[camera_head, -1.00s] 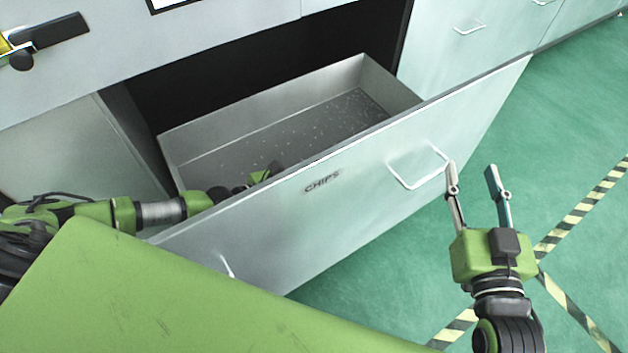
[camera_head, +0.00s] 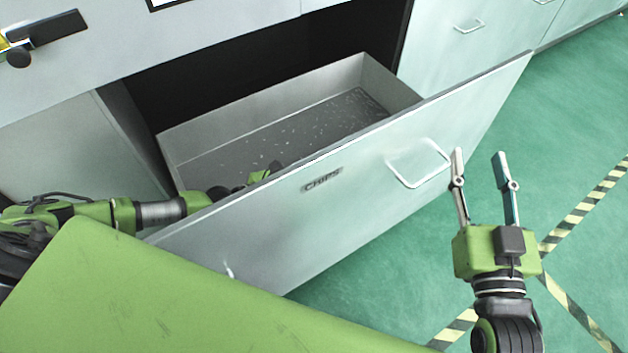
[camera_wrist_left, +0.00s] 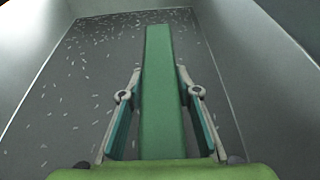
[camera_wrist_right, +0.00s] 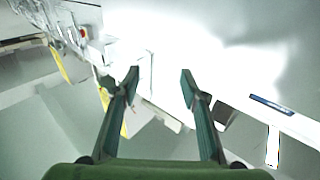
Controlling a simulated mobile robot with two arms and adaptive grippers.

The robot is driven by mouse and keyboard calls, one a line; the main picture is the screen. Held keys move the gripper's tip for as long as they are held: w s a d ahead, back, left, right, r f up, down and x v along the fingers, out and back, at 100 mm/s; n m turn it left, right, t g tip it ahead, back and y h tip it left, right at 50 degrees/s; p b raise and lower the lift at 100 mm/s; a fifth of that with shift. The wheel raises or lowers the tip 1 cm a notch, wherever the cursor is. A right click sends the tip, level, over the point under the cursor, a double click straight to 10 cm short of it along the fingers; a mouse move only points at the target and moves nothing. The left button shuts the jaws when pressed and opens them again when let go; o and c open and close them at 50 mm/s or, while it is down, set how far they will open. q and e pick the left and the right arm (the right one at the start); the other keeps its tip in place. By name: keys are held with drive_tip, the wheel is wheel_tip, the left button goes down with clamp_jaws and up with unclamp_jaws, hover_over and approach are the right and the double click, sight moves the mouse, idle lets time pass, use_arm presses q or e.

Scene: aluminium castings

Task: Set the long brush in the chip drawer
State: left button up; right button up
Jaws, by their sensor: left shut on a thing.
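The chip drawer (camera_head: 370,78) is pulled open, with "CHIPS" on its front panel and small metal chips scattered on its floor. My left gripper (camera_wrist_left: 160,95) is down inside the drawer, and in the head view the front panel hides its fingers. In the left wrist view it is shut on a long green bar-like thing, the long brush (camera_wrist_left: 160,50), which points away over the chip-strewn floor. I cannot tell whether the brush touches the floor. My right gripper (camera_head: 480,170) is open and empty, outside the drawer, to the right of the drawer's wire handle (camera_head: 420,165).
Pale cabinet fronts (camera_head: 440,60) stand behind and to the right of the drawer. Green floor (camera_head: 570,130) with yellow-black striped tape (camera_head: 590,205) lies open at the right. A dark latch-like part (camera_head: 45,32) is at the upper left.

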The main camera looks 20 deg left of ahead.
use_arm(q)
drive_tip(key=shift+f, duration=0.1)
use_arm(e)
drive_tip(key=shift+s+r+t, duration=0.1)
drive_tip(key=shift+r+t, duration=0.5)
drive_tip(key=shift+r, duration=0.4)
use_arm(q)
drive_tip(key=o, duration=1.2)
drive_tip(key=shift+c, duration=0.2)
use_arm(e)
drive_tip(key=shift+a, duration=0.1)
drive_tip(key=shift+f, duration=0.1)
use_arm(q)
drive_tip(key=shift+r+p, duration=0.7)
drive_tip(key=shift+p, duration=0.05)
drive_tip(key=v, duration=1.1)
drive_tip(key=shift+s+a+r+p, duration=0.15)
drive_tip(key=shift+s+a+p, duration=0.1)
drive_tip(key=shift+s+p, duration=0.05)
use_arm(e)
wheel_tip(320, 180, down, 12)
drive_tip(key=s+d+g+h, duration=0.1)
drive_tip(key=s+d+g, duration=0.1)
drive_tip(key=g, duration=0.4)
drive_tip(key=shift+s+h, duration=0.15)
drive_tip(key=shift+h, duration=0.25)
use_arm(q)
drive_tip(key=shift+r, duration=0.1)
use_arm(e)
drive_tip(key=shift+d, duration=0.15)
